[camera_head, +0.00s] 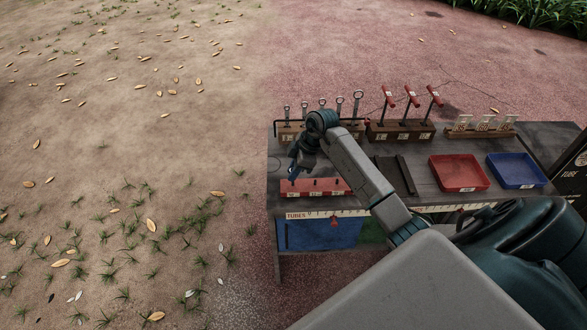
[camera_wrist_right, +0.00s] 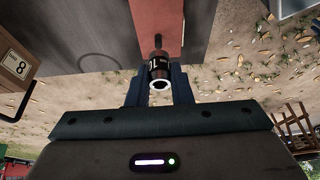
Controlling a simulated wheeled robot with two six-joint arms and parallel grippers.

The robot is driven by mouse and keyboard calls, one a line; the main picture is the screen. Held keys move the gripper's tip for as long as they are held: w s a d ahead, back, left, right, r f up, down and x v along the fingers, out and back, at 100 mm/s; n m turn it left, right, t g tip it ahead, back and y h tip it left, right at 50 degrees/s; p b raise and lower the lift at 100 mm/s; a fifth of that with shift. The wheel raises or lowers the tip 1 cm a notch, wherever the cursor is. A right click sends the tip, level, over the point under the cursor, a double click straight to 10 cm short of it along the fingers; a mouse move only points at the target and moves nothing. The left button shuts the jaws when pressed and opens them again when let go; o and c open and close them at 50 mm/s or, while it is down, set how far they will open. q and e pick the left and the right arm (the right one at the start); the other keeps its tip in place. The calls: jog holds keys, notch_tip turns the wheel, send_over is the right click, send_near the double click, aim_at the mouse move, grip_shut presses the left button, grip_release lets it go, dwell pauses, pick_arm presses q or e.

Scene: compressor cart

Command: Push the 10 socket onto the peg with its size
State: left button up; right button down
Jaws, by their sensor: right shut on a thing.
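My right gripper (camera_head: 293,172) is over the left end of the red peg rail (camera_head: 325,188) in the head view. In the right wrist view the gripper (camera_wrist_right: 159,85) is shut on a small dark socket (camera_wrist_right: 159,70) with a pale ring at its near end. Light marks on the socket's side are too small to read surely. I cannot tell whether the socket touches a peg. My left gripper is not in view.
Behind the rail stand a wooden wrench rack (camera_head: 290,133) and a block with red T-handles (camera_head: 400,132). A dark slotted holder (camera_head: 396,176), a red tray (camera_head: 459,186) and a blue tray (camera_head: 517,183) are to the right. The cart's left edge is close to the gripper.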

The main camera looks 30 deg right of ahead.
dwell(0.7)
jog(key=shift+p, duration=0.35)
jog(key=shift+p, duration=0.35)
dwell(0.4)
jog(key=shift+f+b, duration=0.6)
jog(key=shift+f, duration=1.05)
jog(key=c, duration=1.2)
grip_release()
jog(key=shift+d+r, duration=0.15)
jog(key=shift+r, duration=0.2)
jog(key=b+v, duration=0.1)
jog(key=v, duration=0.9)
